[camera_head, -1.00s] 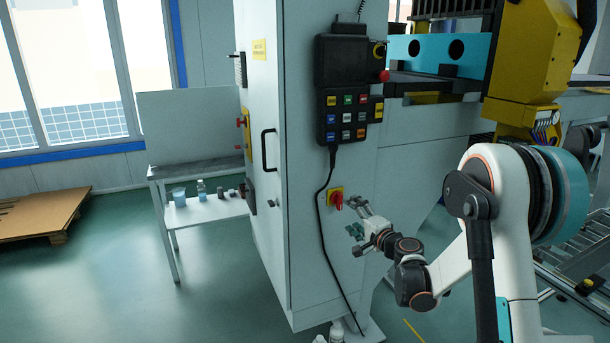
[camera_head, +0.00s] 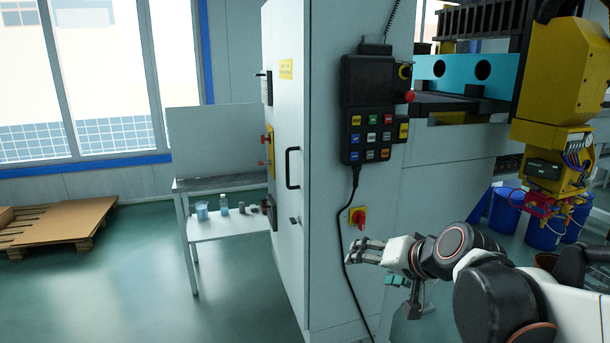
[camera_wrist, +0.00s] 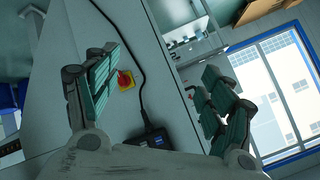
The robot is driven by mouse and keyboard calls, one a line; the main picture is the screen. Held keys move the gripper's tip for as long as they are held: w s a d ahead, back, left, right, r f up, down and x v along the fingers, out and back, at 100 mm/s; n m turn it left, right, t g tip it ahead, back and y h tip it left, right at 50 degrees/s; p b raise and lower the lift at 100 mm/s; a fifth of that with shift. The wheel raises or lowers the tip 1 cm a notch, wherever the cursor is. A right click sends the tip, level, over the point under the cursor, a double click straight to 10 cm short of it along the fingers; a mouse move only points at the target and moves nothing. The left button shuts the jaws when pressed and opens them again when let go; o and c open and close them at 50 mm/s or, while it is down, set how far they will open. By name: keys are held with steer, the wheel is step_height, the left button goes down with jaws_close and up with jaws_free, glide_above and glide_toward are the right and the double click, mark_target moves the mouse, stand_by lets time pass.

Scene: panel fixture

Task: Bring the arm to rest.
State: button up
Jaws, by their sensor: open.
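My gripper (camera_head: 372,264) is in front of the grey cabinet panel, below the red rotary switch on its yellow plate (camera_head: 357,217). In the wrist view my gripper (camera_wrist: 160,95) has its two green-padded fingers spread wide, with nothing between them but the view of the panel. The red switch (camera_wrist: 125,79) shows there near the left finger, and I cannot tell the distance. My arm (camera_head: 455,250) reaches in from the lower right, folded low.
A dark control pendant (camera_head: 373,105) hangs on the cabinet (camera_head: 330,180), its cable (camera_head: 349,240) running down past my gripper. A small table (camera_head: 230,182) with cups stands left. A yellow machine head (camera_head: 562,80) hangs right, with blue drums (camera_head: 545,232) behind. Open floor lies left.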

steer(key=s+d+f+n+g+h, duration=0.1)
steer(key=s+d+f+h, duration=0.1)
steer(key=s, duration=0.8)
steer(key=s+d+f+n+g+h, duration=0.1)
steer(key=s+d+f+n+h, duration=0.1)
steer(key=s, duration=0.8)
steer(key=shift+d+f+g, duration=0.3)
steer(key=shift+d+f, duration=0.15)
steer(key=shift+d, duration=0.25)
